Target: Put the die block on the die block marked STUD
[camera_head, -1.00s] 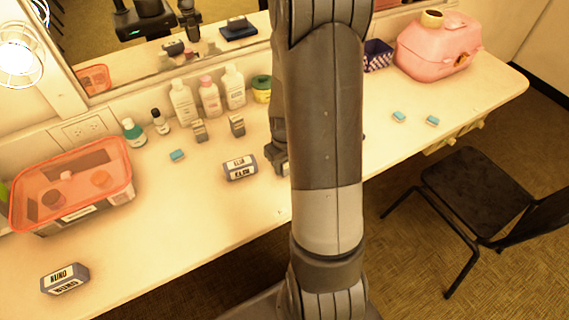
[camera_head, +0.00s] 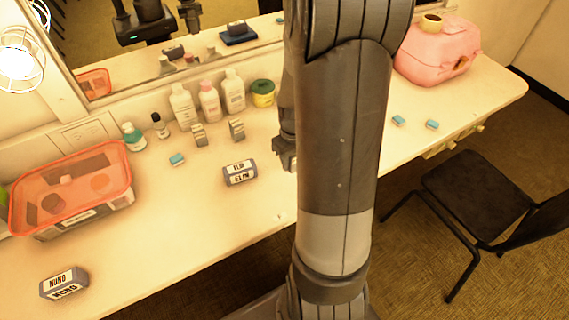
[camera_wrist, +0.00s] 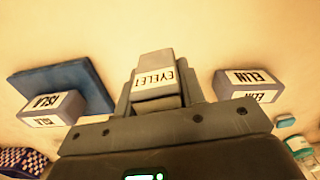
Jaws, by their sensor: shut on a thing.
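A grey die block marked EYELET (camera_wrist: 154,76) is held between the fingers of my gripper (camera_wrist: 160,92), seen in the wrist view. No block marked STUD is readable in either view. Two small grey blocks (camera_head: 199,134) (camera_head: 237,129) stand by the bottles, with labels too small to read.
An ELIN block (camera_head: 240,172) and a NUNO block (camera_head: 64,283) lie on the counter. A red-lidded bin (camera_head: 72,190), bottles (camera_head: 208,101) and pink case (camera_head: 437,52) stand around. The front middle counter is clear.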

